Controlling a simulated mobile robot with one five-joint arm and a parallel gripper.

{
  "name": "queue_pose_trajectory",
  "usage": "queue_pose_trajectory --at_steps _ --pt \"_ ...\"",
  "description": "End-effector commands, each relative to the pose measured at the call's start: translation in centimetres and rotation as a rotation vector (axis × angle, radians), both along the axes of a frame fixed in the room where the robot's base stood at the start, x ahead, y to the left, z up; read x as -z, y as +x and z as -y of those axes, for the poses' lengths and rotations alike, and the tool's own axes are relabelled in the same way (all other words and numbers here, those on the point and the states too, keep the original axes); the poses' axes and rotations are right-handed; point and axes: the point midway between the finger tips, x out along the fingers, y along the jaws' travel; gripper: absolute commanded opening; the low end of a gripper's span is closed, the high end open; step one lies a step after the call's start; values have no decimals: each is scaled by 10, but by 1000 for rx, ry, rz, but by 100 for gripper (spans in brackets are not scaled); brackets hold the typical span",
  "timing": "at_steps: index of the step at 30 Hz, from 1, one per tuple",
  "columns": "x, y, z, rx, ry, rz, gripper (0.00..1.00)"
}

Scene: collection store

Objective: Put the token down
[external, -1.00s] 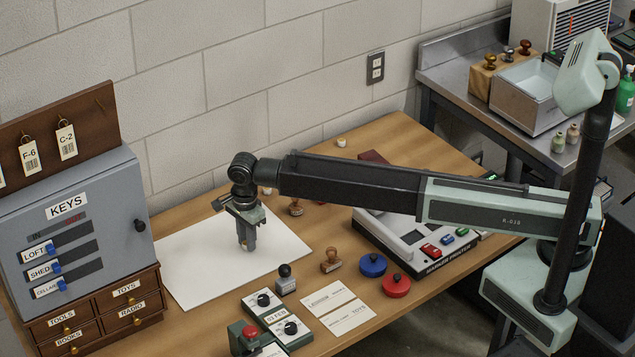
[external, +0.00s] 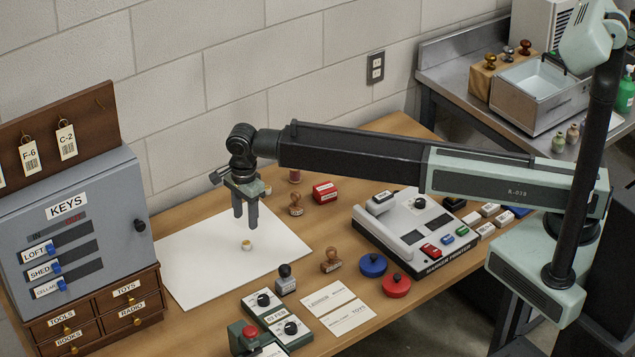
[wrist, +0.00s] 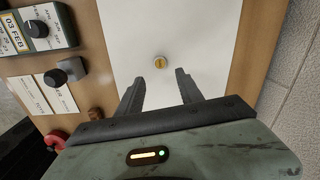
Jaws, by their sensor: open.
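The token (external: 247,245) is a small round piece with a tan top and pale side. It rests on the white sheet (external: 200,262) on the wooden table. In the wrist view the token (wrist: 160,62) lies beyond my fingertips, apart from them, with bare white sheet around it. My gripper (external: 245,221) is open and empty above the token; its two fingers also show spread in the wrist view (wrist: 158,80).
A grey key cabinet (external: 70,225) stands left of the sheet. Stamps such as a wooden one (external: 331,261), a marker printer (external: 415,235), a blue pad (external: 373,265) and a red pad (external: 397,285) stand to the right. A red-button box (external: 245,338) stands in front.

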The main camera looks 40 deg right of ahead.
Motion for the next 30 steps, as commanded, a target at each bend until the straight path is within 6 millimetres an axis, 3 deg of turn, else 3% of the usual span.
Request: queue_pose_trajectory --at_steps 1,4,15,17,18,20,22,26,27,30 --pt "-22 -1 0 0 0 0 44" --pt "-34 -1 0 0 0 0 44" --pt "-34 -1 0 0 0 0 44" --pt "-34 0 7 -8 0 0 44" --pt "-34 1 20 -28 -2 -1 44" --pt "-34 4 55 -90 -5 -2 44" --pt "-34 7 120 -215 -12 -4 44" --pt "-34 -8 273 -553 -23 -13 44" --pt "-34 -19 319 -669 -25 -15 44" --pt "-34 -54 414 -942 -28 -20 44"
